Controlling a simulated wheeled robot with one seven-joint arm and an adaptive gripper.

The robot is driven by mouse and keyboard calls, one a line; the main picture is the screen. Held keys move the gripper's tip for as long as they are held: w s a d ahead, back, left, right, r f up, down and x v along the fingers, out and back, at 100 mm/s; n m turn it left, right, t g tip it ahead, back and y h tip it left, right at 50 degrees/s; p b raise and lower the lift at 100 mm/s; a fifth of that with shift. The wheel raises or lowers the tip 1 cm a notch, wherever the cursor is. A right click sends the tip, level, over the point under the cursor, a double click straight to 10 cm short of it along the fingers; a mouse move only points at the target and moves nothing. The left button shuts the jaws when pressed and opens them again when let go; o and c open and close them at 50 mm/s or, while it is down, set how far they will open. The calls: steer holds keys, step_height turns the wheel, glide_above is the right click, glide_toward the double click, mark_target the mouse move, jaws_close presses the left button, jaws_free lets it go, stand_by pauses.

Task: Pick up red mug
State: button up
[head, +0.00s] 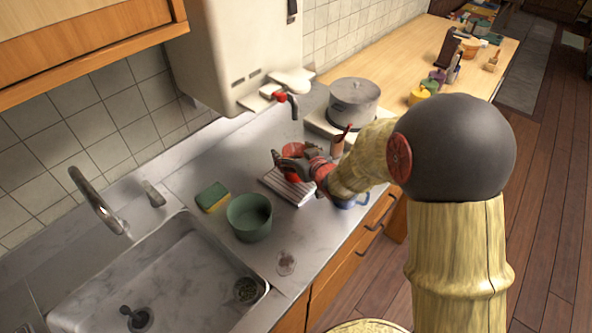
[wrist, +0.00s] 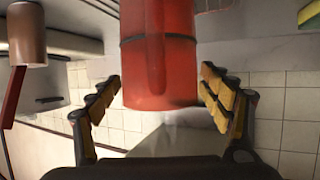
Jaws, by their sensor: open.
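The red mug (head: 294,150) stands on the counter, partly hidden by my gripper in the head view. My gripper (wrist: 160,92) is open, with a yellow-padded finger on either side of the mug. In the head view my gripper (head: 290,163) is small and partly blends with the mug.
A striped cloth (head: 287,187) lies below my gripper. A brown cup (head: 337,146) with a red utensil, a blue mug (head: 352,202) and a lidded pot (head: 354,99) stand nearby. A green pot (head: 249,217), sponge (head: 212,197) and glass (head: 286,262) are near the sink (head: 165,285).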

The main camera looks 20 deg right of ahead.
steer(key=shift+x, duration=1.1)
steer(key=c, duration=0.4)
steer(key=c, duration=1.1)
steer(key=shift+c, duration=0.5)
steer(key=shift+c, duration=0.8)
steer(key=shift+r, duration=0.15)
